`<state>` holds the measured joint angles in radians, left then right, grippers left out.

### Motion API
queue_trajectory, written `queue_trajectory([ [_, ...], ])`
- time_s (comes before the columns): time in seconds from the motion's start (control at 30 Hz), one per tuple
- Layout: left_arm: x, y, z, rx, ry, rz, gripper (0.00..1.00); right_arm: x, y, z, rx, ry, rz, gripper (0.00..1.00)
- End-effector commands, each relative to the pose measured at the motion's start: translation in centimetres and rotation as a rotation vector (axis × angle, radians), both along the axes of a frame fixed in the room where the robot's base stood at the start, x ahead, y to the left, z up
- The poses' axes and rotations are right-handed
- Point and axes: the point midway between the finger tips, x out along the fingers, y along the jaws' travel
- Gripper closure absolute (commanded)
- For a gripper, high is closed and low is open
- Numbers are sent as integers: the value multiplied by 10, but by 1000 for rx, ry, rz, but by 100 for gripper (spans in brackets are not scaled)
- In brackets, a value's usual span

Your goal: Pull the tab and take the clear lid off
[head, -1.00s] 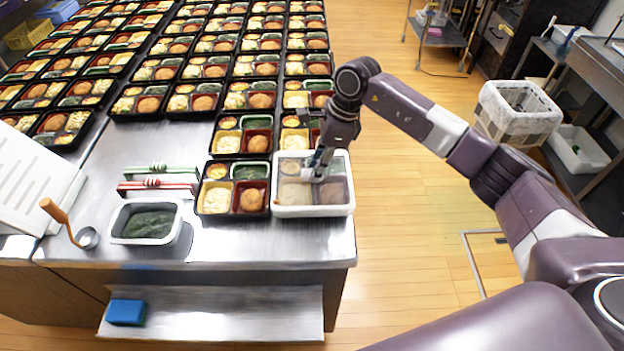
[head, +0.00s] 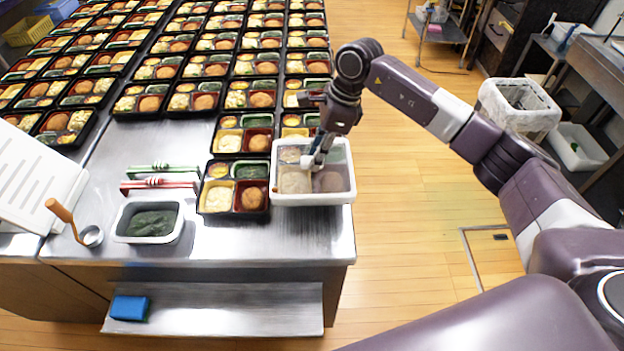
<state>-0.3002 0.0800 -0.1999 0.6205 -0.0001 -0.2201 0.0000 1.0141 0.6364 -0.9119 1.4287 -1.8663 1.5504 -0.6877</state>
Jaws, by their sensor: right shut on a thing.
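The clear lid (head: 313,199) has a whitish frosted rim and lies at the right end of the front bento rows, near the table's right edge. Pale and brown food shows dimly through it, so a bento tray seems to be under it. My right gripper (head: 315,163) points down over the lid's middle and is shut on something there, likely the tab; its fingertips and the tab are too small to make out. I cannot tell whether the lid is raised clear of the tray. My left gripper is not in view.
An uncovered bento (head: 235,212) stands just left of the lid, with many more behind. A white tub of dark green food (head: 152,222), a ladle (head: 91,237) and a white board (head: 35,178) lie further left. The front strip of table is bare.

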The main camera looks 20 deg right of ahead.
Motion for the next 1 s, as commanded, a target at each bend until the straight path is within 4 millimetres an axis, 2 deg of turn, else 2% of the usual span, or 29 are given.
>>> queue_trajectory([
  [1.0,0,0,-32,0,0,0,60,0,0,-38,1,-1,0,94],
])
